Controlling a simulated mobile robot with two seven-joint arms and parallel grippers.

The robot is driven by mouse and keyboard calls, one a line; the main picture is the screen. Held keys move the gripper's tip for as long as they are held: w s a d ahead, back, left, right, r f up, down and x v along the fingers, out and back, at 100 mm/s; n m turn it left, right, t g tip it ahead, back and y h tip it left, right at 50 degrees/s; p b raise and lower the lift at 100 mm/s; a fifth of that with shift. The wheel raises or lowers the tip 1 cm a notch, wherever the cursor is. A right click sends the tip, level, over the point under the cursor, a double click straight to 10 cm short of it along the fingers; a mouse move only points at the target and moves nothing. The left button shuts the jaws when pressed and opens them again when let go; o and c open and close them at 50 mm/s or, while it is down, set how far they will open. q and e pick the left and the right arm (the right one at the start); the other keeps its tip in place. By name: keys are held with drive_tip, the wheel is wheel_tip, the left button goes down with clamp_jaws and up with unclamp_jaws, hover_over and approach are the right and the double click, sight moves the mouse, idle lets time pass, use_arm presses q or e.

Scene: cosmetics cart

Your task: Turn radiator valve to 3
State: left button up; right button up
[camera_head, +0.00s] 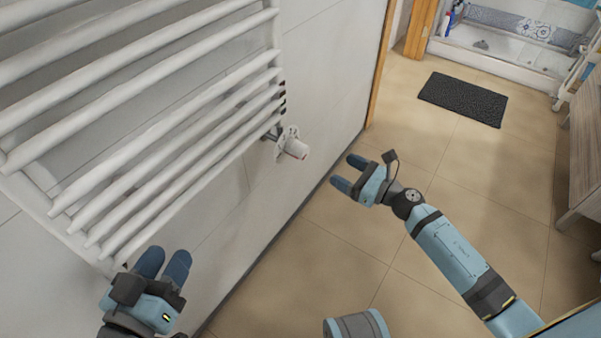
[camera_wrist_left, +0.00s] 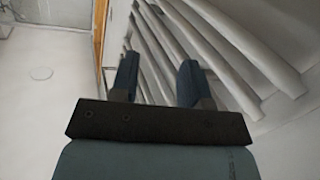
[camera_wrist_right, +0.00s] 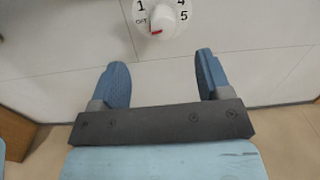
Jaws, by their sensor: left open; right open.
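The white radiator valve (camera_head: 295,146) sticks out at the lower right end of the radiator (camera_head: 160,130). In the right wrist view its knob (camera_wrist_right: 165,19) is at the top edge, partly cut off. The marks OFF, 1, 4 and 5 show around it, and a red mark sits at its lower left, near OFF. My right gripper (camera_head: 349,172) is open and empty, to the right of the valve and apart from it. My left gripper (camera_head: 164,263) is open and empty, below the radiator's lower left bars.
A tiled wall (camera_head: 330,70) runs behind the radiator. The beige floor (camera_head: 400,240) is clear around my right arm. A dark mat (camera_head: 462,99) lies farther back, and a wooden cabinet (camera_head: 585,150) stands at the right.

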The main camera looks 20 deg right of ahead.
sight(307, 154)
drive_tip(key=w+a, duration=0.2)
drive_tip(key=w, duration=0.2)
drive_tip(key=w+a+f+n+b, duration=0.1)
drive_tip(key=w+a, duration=0.2)
drive_tip(key=w+a+n+b, duration=0.1)
drive_tip(key=w+a, duration=0.2)
drive_tip(key=w, duration=0.1)
drive_tip(key=shift+w+f+g, duration=0.25)
drive_tip(key=shift+w+g, duration=0.05)
drive_tip(key=shift+w, duration=0.05)
drive_tip(key=c, duration=0.9)
